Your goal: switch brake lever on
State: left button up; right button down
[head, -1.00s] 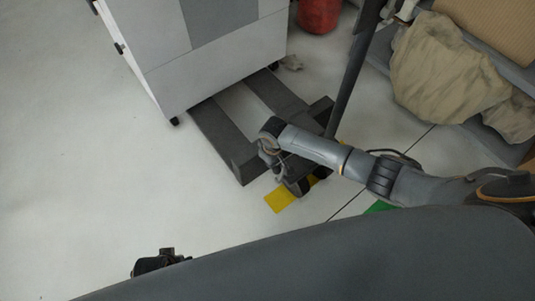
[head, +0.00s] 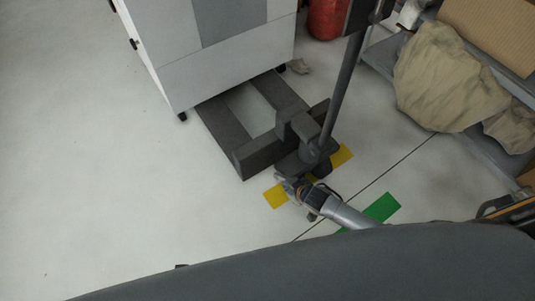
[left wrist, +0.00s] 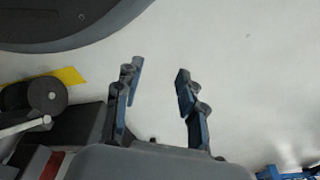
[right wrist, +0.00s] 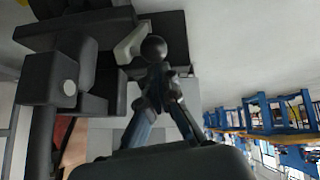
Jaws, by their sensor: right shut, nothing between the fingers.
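The dark pallet jack (head: 258,157) stands on the floor with its forks reaching under a grey cabinet. Its long handle (head: 343,95) rises to the upper right. My right gripper (head: 284,184) is low beside the jack's base, near the wheels. In the right wrist view it is shut, its fingers (right wrist: 156,78) meeting close to dark jack parts (right wrist: 70,75) and a pale lever-like piece (right wrist: 130,43). I cannot tell whether they touch, or surely make out the brake lever. My left gripper (left wrist: 159,72) is open and empty over bare floor.
The grey cabinet (head: 220,55) stands behind the jack. A shelf with a beige cloth (head: 445,75) and a cardboard box (head: 490,35) is at right. Yellow and green tape (head: 375,210) marks the floor. Floor at left is clear.

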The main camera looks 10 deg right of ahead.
pick_arm(q)
jog(key=shift+w+r+b, duration=0.25)
jog(key=shift+w+r, duration=0.35)
jog(key=shift+r, duration=0.2)
jog(key=shift+w+r+b, duration=0.25)
jog(key=shift+w+r, duration=0.3)
jog(key=shift+r, duration=0.25)
pick_arm(e)
jog(key=s+d+f, duration=0.1)
jog(key=s+f, duration=0.3)
jog(key=shift+s+d+f, duration=0.2)
jog(key=shift+s+d, duration=0.05)
pick_arm(q)
jog(key=shift+d, duration=0.1)
pick_arm(e)
jog(key=shift+s, duration=0.15)
jog(key=w+v, duration=0.1)
jog(key=v, duration=1.1)
jog(key=shift+r+t, duration=0.3)
jog(key=shift+r, duration=0.05)
jog(key=shift+a+f, duration=0.1)
